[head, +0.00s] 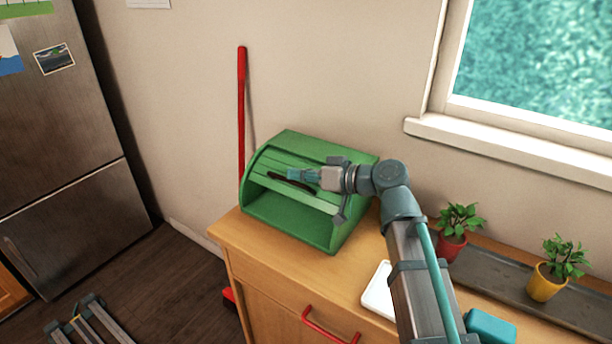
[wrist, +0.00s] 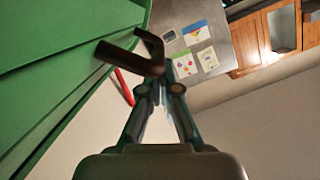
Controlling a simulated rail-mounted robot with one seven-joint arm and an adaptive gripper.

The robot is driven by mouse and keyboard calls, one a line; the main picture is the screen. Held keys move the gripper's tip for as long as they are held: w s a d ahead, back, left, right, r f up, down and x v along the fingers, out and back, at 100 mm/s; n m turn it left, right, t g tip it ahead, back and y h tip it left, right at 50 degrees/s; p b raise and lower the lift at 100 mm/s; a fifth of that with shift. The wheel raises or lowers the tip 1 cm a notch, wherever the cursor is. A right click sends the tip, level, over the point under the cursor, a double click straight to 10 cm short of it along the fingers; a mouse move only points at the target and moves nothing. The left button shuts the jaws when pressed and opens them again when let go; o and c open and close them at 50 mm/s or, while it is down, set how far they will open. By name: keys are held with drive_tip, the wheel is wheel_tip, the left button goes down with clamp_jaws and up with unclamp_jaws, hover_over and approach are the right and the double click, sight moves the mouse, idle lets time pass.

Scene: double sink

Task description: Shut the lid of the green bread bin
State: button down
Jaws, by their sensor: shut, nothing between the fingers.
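The green bread bin (head: 338,227) stands on the wooden counter, its front facing lower left. Its slatted roll lid (head: 322,199) is partly raised, with an opening into the bin below its lower edge. A dark handle (head: 290,182) runs along the lid; in the wrist view the handle (wrist: 130,58) sticks out from the green lid (wrist: 60,75). My gripper (head: 297,175) is at the handle, in front of the lid. In the wrist view its closed fingertips (wrist: 163,78) are right by the handle's end, with nothing between them. I cannot tell whether they touch it.
A red broom handle (head: 241,110) leans on the wall behind the bin. A white board (head: 378,292) and potted plants in red (head: 450,247) and yellow (head: 545,284) pots are to the right. A fridge (head: 60,120) stands at left.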

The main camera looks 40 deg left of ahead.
drive_tip(key=s+f+n+b, duration=0.1)
drive_tip(key=s+f+b, duration=0.1)
drive_tip(key=b, duration=0.1)
drive_tip(key=s+f+n+t+b, duration=0.1)
drive_tip(key=s+f+n+b, duration=0.1)
drive_tip(key=f+b, duration=0.1)
drive_tip(key=s+f+n+b, duration=0.1)
drive_tip(key=s+f+b, duration=0.1)
drive_tip(key=b, duration=0.1)
drive_tip(key=shift+s+d+f+n+t, duration=0.2)
drive_tip(key=shift+n+t, duration=0.1)
drive_tip(key=shift+t, duration=0.1)
drive_tip(key=shift+s+f+b, duration=0.35)
drive_tip(key=shift+f+b, duration=0.5)
drive_tip(key=shift+b, duration=0.1)
drive_tip(key=shift+f, duration=0.1)
